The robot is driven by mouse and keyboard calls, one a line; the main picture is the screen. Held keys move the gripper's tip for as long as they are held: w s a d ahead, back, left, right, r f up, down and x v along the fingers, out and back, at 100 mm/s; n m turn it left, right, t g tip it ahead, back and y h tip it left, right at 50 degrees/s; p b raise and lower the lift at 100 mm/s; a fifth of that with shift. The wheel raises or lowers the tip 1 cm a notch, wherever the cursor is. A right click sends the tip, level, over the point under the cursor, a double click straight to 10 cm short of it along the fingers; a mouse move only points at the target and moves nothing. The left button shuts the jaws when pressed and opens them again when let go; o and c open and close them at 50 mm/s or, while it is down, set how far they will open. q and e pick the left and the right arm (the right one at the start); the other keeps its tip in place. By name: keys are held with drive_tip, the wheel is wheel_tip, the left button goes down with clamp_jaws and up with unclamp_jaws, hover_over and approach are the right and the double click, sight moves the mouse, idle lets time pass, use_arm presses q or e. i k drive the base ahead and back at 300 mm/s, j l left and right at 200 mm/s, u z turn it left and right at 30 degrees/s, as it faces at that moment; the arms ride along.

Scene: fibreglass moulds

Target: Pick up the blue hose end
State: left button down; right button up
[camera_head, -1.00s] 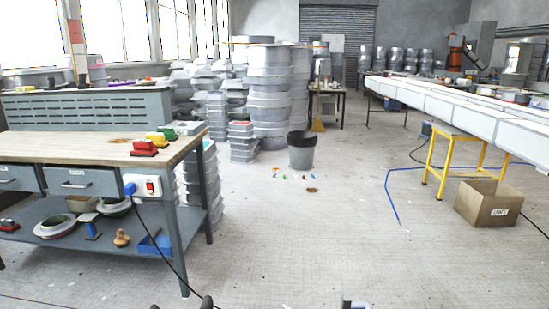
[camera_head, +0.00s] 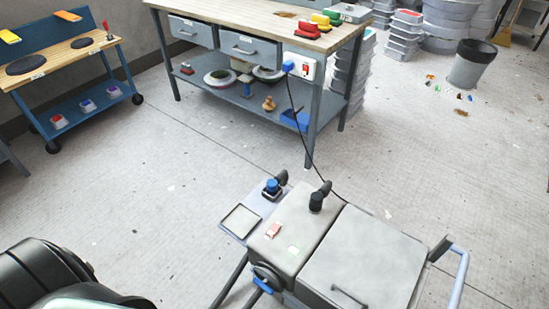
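A thin blue sliver (camera_head: 547,185) shows on the floor at the right edge of the head view. It may be the end of the blue hose, but the frame cuts it off and I cannot tell. A blue-topped fitting (camera_head: 272,187) stands on the small side plate of a grey wheeled machine in front of me; I cannot tell that it is a hose end. Part of my dark left arm shows at the bottom left. Neither gripper is in view.
The grey machine (camera_head: 363,262) fills the bottom middle, with a pale blue handle (camera_head: 461,275) on its right. A workbench (camera_head: 262,20) with drawers stands behind it. A blue trolley (camera_head: 67,80) is at the left, a bin (camera_head: 471,66) at the upper right. Floor between is mostly clear.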

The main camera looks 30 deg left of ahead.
sight(272, 184)
drive_tip(key=u, duration=0.85)
